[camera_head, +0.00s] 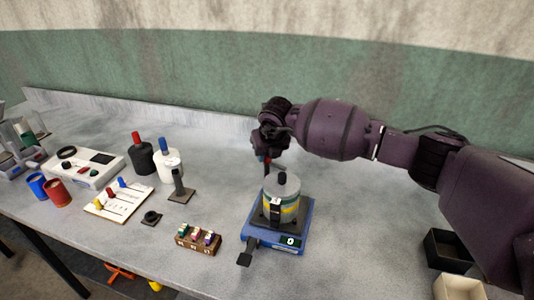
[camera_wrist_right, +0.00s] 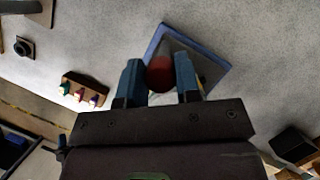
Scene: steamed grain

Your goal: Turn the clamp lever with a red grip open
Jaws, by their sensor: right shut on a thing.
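My right gripper (camera_head: 266,160) reaches down from behind, just behind the pot (camera_head: 285,204) on the blue-edged base (camera_head: 301,243). In the wrist view its two blue fingers (camera_wrist_right: 160,78) are shut on a round dark red grip (camera_wrist_right: 159,72), which I take to be the clamp lever's. In the head view only a speck of red shows at the fingertips, and the lever's shaft is mostly hidden. The pot has a grey lid with a black knob and a yellow band. A dark clip is on its front. My left gripper is in neither view.
A small brown block with coloured pegs (camera_head: 198,238) stands left of the base. A slider panel (camera_head: 118,201), a dark post on a plate (camera_head: 179,188), two bottles (camera_head: 168,164) and cups (camera_head: 57,191) are further left. Open boxes (camera_head: 447,250) are at right.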

